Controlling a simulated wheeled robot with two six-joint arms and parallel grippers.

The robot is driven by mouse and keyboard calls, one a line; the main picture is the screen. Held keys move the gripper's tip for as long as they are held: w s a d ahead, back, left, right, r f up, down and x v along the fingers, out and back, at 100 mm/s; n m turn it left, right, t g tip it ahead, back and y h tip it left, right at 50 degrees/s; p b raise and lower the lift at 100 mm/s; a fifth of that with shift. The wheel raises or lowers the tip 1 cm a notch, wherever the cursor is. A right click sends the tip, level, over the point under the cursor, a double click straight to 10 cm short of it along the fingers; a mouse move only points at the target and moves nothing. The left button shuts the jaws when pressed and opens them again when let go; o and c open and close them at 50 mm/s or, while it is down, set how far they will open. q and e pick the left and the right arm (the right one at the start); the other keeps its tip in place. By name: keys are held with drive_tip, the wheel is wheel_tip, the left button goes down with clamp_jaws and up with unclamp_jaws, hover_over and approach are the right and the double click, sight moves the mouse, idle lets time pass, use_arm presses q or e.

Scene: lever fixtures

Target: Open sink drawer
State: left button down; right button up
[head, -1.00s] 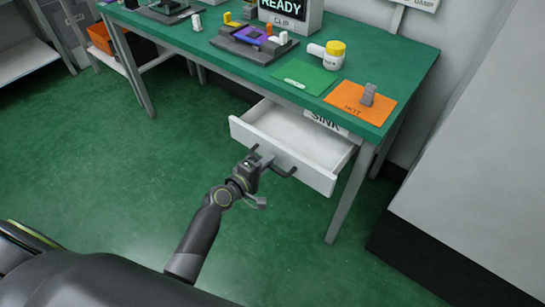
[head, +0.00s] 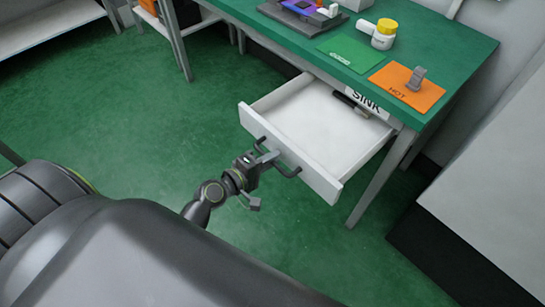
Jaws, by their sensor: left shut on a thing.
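The white sink drawer (head: 322,125) stands pulled well out from under the green table, under a label reading SINK (head: 367,102). Its inside shows, with a small dark item (head: 350,104) near the back. A dark bar handle (head: 289,172) is on its front panel. My left gripper (head: 263,157) is at the left part of this handle and shut on it; the fingertips are small in the picture. My right gripper is not in view.
The green table (head: 440,50) holds an orange HOT mat (head: 407,88) with a grey block (head: 416,78), a green mat (head: 350,53) and a white bottle with yellow cap (head: 383,34). A table leg (head: 372,182) stands right of the drawer. Green floor is clear at left.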

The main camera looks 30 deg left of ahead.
use_arm(q)
drive_tip(key=c, duration=1.6)
unclamp_jaws()
drive_tip(key=shift+o, duration=0.2)
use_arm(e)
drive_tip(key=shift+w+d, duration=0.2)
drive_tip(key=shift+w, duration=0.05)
use_arm(q)
drive_tip(key=b+v, duration=0.4)
drive_tip(key=v, duration=1.3)
drive_tip(key=shift+s, duration=0.25)
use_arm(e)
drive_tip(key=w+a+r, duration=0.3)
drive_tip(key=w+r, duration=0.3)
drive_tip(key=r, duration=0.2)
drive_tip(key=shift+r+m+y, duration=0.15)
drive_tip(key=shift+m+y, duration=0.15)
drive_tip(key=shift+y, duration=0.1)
